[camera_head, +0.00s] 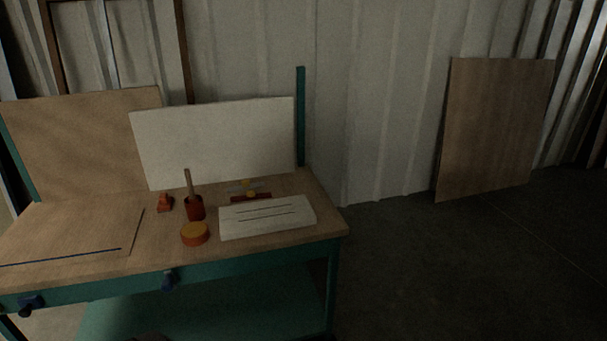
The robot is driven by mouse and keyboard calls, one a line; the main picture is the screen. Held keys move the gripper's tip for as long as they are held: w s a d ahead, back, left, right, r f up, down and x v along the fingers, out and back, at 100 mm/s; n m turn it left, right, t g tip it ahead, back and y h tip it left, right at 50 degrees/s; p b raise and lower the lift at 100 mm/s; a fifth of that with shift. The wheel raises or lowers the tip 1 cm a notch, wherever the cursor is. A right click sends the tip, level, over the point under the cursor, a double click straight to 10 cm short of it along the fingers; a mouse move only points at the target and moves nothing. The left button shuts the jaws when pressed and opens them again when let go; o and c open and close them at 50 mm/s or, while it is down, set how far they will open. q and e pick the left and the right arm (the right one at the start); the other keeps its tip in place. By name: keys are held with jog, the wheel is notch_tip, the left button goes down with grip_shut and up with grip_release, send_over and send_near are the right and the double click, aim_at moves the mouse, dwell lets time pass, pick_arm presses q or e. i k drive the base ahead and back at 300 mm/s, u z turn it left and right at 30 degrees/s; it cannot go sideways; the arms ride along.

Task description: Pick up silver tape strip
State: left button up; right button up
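No silver tape strip can be told for certain. A small greyish strip (236,189) lies at the back of the workbench (150,256), next to small yellow pieces, and may be it; it is too small and dim to be sure. A dark red bar (238,199) lies just in front of it. A white block (267,225) with dark lines on its top lies closer to the front right. Neither of my grippers is in view.
An orange-yellow disc (194,233), a red cup with a wooden handle (195,210) and a small red object (164,203) stand on the bench. A white panel (220,143) rises behind. A brown board (495,125) leans on the wall; the floor at right is clear.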

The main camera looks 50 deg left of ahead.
aim_at(245, 184)
jog(key=z, duration=0.15)
jog(key=i, duration=1.5)
jog(key=u, duration=0.3)
jog(key=i, duration=1)
jog(key=u, duration=1.55)
jog(key=i, duration=0.8)
jog(key=u, duration=0.85)
